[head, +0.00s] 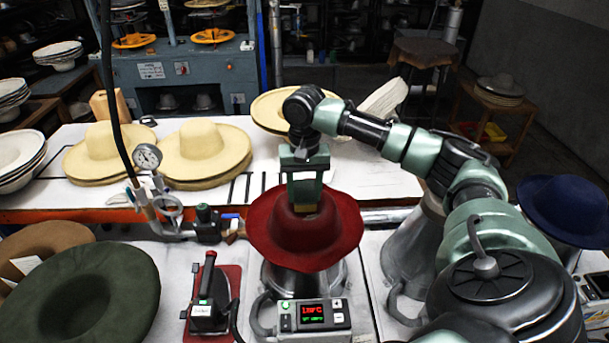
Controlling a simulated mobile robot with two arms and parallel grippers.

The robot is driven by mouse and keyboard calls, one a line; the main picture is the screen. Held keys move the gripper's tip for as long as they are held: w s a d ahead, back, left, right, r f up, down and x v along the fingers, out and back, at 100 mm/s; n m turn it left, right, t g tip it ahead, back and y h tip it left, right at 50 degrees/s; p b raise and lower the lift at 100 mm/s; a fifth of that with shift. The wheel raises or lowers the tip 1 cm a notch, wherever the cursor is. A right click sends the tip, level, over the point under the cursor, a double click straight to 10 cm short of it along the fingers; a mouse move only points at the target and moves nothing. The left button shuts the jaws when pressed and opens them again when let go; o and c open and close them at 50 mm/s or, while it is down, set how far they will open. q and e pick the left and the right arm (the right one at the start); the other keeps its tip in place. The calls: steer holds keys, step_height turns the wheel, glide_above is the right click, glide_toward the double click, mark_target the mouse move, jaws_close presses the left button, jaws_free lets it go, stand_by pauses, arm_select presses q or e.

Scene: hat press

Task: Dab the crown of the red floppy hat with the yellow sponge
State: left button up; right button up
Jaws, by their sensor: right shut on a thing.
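The red floppy hat (262,228) sits brim down on a round metal stand in the front middle of the head view. My right gripper (304,203) points down at the hat's crown from above. My left gripper is not in view.
A heater with a red display (311,313) stands in front of the hat. An iron (209,297) on a red pad is to its left, near a dark green hat (132,285). A gauge (147,156) hangs on a hose. Straw hats (205,150) lie behind; a blue hat (565,205) is right.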

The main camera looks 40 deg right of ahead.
steer(key=shift+s+f, duration=0.1)
steer(key=shift+f, duration=0.05)
steer(key=shift+r, duration=3.6)
steer(key=shift+f, duration=0.1)
